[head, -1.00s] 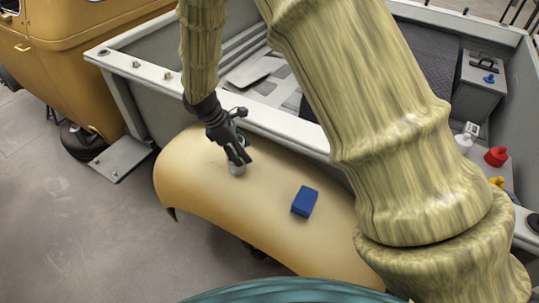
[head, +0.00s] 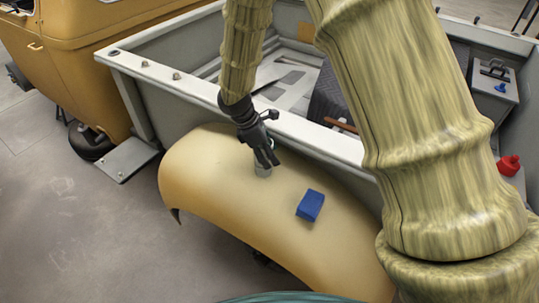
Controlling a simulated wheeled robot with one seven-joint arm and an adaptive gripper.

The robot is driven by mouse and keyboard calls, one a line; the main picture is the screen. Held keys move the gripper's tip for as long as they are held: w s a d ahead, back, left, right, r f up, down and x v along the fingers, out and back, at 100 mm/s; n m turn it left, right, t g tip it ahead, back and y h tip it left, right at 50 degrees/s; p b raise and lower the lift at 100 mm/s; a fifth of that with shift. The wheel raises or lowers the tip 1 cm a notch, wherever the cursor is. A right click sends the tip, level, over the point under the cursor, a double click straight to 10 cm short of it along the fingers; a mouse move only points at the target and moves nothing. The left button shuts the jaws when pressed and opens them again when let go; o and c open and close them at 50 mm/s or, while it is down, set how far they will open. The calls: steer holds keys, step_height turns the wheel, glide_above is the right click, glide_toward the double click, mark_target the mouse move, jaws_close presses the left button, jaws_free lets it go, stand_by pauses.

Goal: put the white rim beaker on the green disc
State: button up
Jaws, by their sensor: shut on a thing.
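The beaker (head: 263,171) is a small pale grey-white cup on or just above the tan curved fender. My gripper (head: 266,158) comes down on it from above and is shut on it. The dark fingers cover its upper part, so its rim is mostly hidden. I cannot tell if its base touches the fender. I cannot make out the green disc; it may be hidden behind the gripper.
A blue block (head: 310,205) lies on the fender (head: 210,185), right of and nearer than the beaker. The grey truck-bed wall (head: 210,95) rises behind. A red item (head: 509,165) stands far right. The fender's left part is clear.

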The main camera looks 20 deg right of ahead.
steer(key=shift+s+d, duration=0.1)
steer(key=shift+s, duration=0.15)
steer(key=o, duration=0.7)
steer(key=shift+o, duration=0.3)
steer(key=shift+w+f, duration=0.1)
steer(key=shift+w, duration=0.05)
